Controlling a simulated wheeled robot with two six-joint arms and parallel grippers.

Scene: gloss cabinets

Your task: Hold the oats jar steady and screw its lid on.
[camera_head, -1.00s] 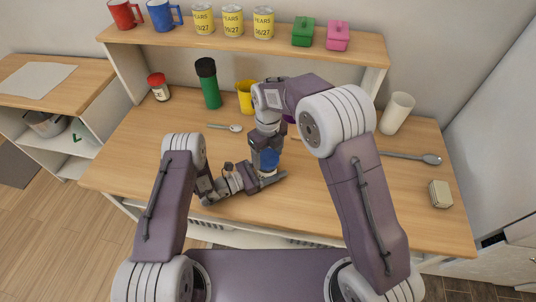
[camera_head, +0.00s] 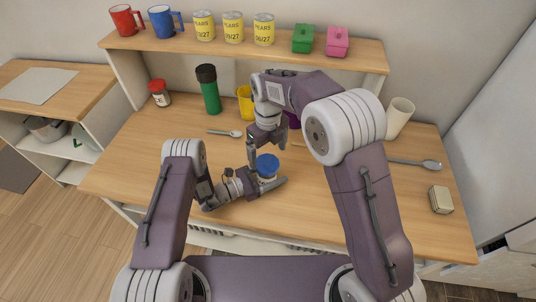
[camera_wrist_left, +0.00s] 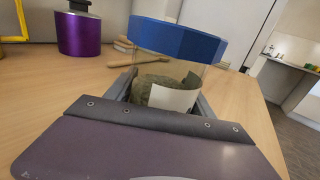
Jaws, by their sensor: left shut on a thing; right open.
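The oats jar (camera_wrist_left: 165,82) is clear, with brownish contents and a pale label. It stands on the wooden counter between the fingers of my left gripper (camera_head: 268,179), which is shut on its body. The blue lid (camera_head: 267,165) sits on top of the jar; it also shows large in the left wrist view (camera_wrist_left: 178,40). I cannot tell how tightly it is seated. My right gripper (camera_head: 267,150) is open and empty, just above and behind the lid, apart from it.
Behind stand a green bottle (camera_head: 209,92), a yellow mug (camera_head: 244,100), a red-lidded jar (camera_head: 160,95) and a purple container (camera_wrist_left: 80,34). A spoon (camera_head: 225,133) lies left. A white cup (camera_head: 398,118) and small box (camera_head: 440,199) are right. The front counter is clear.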

